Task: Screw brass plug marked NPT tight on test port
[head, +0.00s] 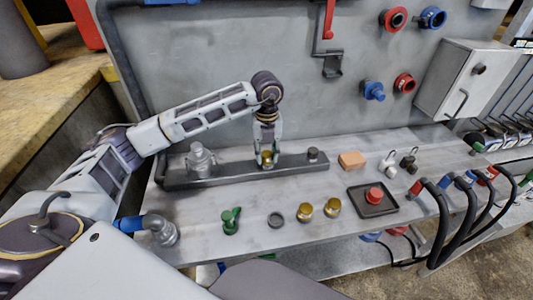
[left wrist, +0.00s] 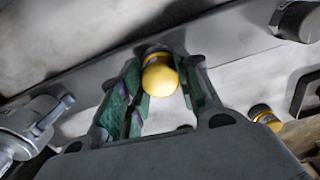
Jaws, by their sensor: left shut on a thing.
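My left gripper (head: 267,160) points down over the long grey rail (head: 225,176) on the bench and is shut on a brass plug (head: 267,154). In the left wrist view the plug (left wrist: 160,75) shows its round yellow head between the green-padded fingertips (left wrist: 158,88). Its lower end is at the rail; the port under it is hidden, so I cannot tell how deep it sits. No marking is readable. Two more brass plugs, one left (head: 304,212) and one right (head: 332,207), stand on the bench in front. My right gripper is not in view.
A grey valve fitting (head: 200,158) and a dark cap (head: 312,155) stand on the rail either side of my gripper. In front are a green valve (head: 231,220), a dark ring (head: 275,220) and a black tray (head: 372,200) with a red knob. The wall panel rises behind.

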